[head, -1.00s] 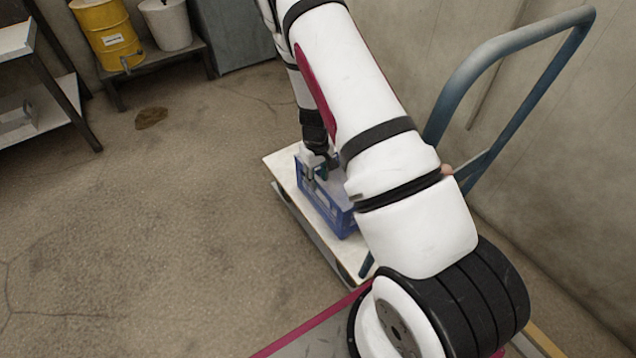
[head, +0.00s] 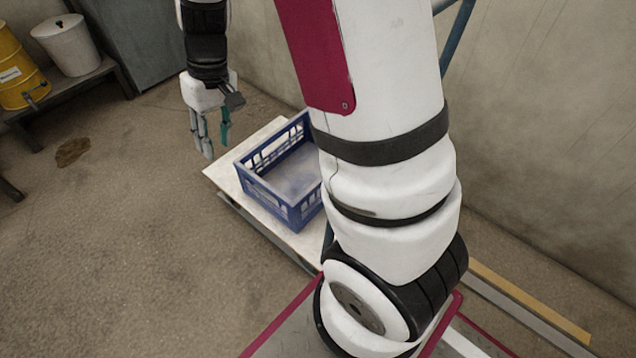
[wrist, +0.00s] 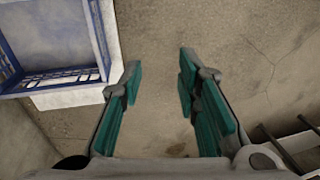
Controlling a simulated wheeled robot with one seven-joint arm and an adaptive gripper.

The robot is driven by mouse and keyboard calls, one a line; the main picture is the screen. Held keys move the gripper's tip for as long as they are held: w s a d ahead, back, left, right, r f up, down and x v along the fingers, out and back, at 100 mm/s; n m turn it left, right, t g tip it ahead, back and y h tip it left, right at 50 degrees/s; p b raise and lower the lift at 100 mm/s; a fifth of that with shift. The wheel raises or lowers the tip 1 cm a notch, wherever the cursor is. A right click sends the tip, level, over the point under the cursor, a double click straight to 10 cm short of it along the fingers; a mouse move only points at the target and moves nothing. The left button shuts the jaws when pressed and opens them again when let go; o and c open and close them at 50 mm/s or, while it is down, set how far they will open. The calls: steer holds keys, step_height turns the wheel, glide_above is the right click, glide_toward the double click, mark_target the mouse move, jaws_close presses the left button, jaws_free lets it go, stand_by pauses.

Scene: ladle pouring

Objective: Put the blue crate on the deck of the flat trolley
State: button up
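The blue crate (head: 279,205) stands upright on the pale deck (head: 229,179) of the flat trolley, its right part hidden behind my arm. It looks empty. In the wrist view the crate (wrist: 62,76) is at the upper left, with a strip of the deck (wrist: 70,97) beside it. My gripper (head: 213,150) hangs to the left of the crate, apart from it and above the trolley's far left side. In the wrist view my gripper (wrist: 158,85) is open, its teal fingers wide apart with only floor between them. The trolley's handle is mostly hidden by my arm.
A yellow drum (head: 18,72) and a white bucket (head: 66,45) stand on a low bench (head: 78,88) at the upper left. A grey cabinet (head: 140,35) is behind them. A wall runs along the right. The floor left of the trolley is clear, with a dark stain (head: 72,152).

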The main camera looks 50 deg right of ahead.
steer(key=s+a+r, duration=0.3)
steer(key=s+r, duration=0.5)
steer(key=r, duration=0.1)
steer(key=s+r+h, duration=0.1)
steer(key=s+r, duration=0.1)
steer(key=s, duration=0.9)
steer(key=s+r+h, duration=0.1)
steer(key=s+r, duration=0.2)
steer(key=s, duration=0.8)
steer(key=shift+s+a+m, duration=0.15)
steer(key=shift+s+m, duration=0.15)
steer(key=shift+r, duration=0.1)
step_height(320, 180, up, 34)
steer(key=t+p, duration=0.3)
steer(key=p, duration=2.8)
steer(key=shift+d+t+p, duration=0.2)
steer(key=shift+t+p, duration=0.2)
steer(key=shift+w+f, duration=0.1)
steer(key=shift+f, duration=0.1)
